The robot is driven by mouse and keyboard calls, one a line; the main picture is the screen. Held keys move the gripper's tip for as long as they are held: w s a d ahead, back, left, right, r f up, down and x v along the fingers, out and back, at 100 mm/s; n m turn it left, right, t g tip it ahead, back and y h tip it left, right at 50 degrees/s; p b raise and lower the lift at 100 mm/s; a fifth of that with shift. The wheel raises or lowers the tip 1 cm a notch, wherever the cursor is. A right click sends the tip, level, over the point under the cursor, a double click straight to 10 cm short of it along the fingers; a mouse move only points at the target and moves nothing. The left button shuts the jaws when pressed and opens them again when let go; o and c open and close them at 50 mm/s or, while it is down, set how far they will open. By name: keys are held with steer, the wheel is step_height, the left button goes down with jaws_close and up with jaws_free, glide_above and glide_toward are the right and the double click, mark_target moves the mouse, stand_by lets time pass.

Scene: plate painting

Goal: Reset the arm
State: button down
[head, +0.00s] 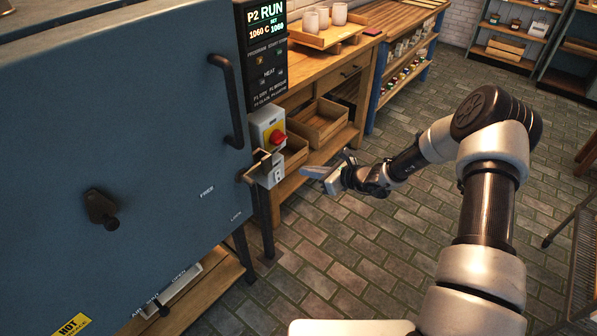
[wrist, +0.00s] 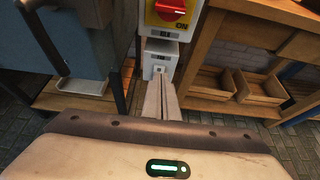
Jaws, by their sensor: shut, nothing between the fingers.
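My arm reaches in from the lower right in the head view. My gripper (head: 318,174) is near the right edge of the blue kiln (head: 130,150), in front of a grey switch box with a red knob (head: 277,138). In the wrist view my gripper (wrist: 161,80) has its fingers together with nothing between them. They point at the small grey box (wrist: 160,55) below the yellow switch plate, with its red knob (wrist: 171,8). I cannot tell whether the fingertips touch the box.
The kiln's display (head: 265,22) reads P2 RUN, 1060 C. A wooden bench (head: 350,60) stands behind, with white cups (head: 323,16) on a tray and wooden crates (head: 318,122) below. A metal rack (head: 585,265) stands at the right. The brick floor (head: 370,260) between is open.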

steer(key=shift+v, duration=0.75)
steer(key=shift+r, duration=0.15)
steer(key=s+a+r+n+g+h, duration=0.1)
steer(key=s+r+n+g, duration=0.2)
steer(key=s+r+n, duration=0.6)
steer(key=s+a+r+n+g+h, duration=0.15)
steer(key=s+r+n, duration=0.45)
steer(key=r, duration=0.6)
steer(key=s+d+r+n+t+h, duration=0.1)
steer(key=s+d+r+n+h, duration=0.45)
steer(key=s, duration=0.55)
steer(key=s+d+r+n+t+h, duration=0.1)
steer(key=s+d+r+n+h, duration=0.1)
steer(key=s+d+r+n, duration=0.55)
steer(key=s+d+r+m+p, duration=0.1)
steer(key=s+r+m+p, duration=0.1)
steer(key=r+p, duration=0.9)
steer(key=shift+s+r+m+p, duration=0.3)
steer(key=shift+s+p, duration=0.4)
steer(key=shift+p, duration=0.25)
steer(key=shift+d, duration=0.1)
